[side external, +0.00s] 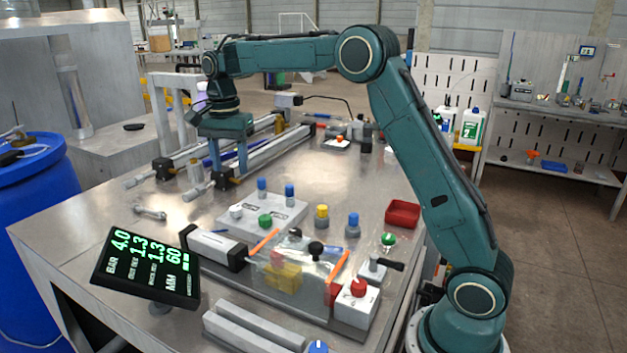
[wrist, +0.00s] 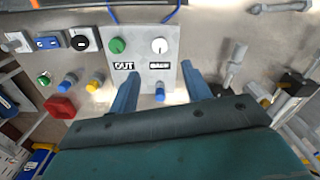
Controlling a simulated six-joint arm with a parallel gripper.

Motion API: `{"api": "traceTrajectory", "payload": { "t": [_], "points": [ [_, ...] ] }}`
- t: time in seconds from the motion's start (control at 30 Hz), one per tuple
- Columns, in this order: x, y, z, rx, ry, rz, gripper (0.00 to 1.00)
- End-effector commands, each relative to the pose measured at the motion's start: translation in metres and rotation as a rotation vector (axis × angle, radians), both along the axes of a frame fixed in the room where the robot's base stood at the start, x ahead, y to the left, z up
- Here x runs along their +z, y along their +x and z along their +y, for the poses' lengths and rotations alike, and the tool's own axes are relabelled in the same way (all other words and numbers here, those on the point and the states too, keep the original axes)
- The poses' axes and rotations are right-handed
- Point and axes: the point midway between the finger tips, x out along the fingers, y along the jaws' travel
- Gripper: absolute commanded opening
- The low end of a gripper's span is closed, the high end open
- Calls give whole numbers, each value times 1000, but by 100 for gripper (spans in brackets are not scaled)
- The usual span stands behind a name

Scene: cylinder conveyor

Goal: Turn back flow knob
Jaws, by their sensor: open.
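A grey valve plate (side external: 285,217) stands on the bench with a white knob (side external: 236,211) and a green knob (side external: 265,220). In the wrist view, the white knob (wrist: 159,46) has a label below it that seems to read BACK, and the green knob (wrist: 117,45) is labelled OUT. A blue-topped fitting (wrist: 160,92) shows between my fingers. My gripper (wrist: 160,74) is open and empty, its fingers apart from both knobs. In the side view, my gripper (side external: 229,168) hangs over the rails, behind and left of the plate.
Twin cylinder rails (side external: 275,139) run behind the plate. Yellow (side external: 322,215) and blue (side external: 353,224) fittings and a red tray (side external: 402,214) stand to its right. A clear-covered box with a yellow block (side external: 283,278) and a display (side external: 146,265) stand in front.

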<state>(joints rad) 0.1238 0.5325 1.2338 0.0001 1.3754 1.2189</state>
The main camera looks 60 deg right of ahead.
Motion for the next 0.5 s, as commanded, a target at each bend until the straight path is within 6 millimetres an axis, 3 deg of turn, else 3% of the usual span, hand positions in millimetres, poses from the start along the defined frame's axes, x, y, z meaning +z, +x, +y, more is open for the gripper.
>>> {"api": "traceTrajectory", "payload": {
  "t": [0.5],
  "points": [
    [-79, -1, 0, 0, 0, 3, 48]
  ]
}}
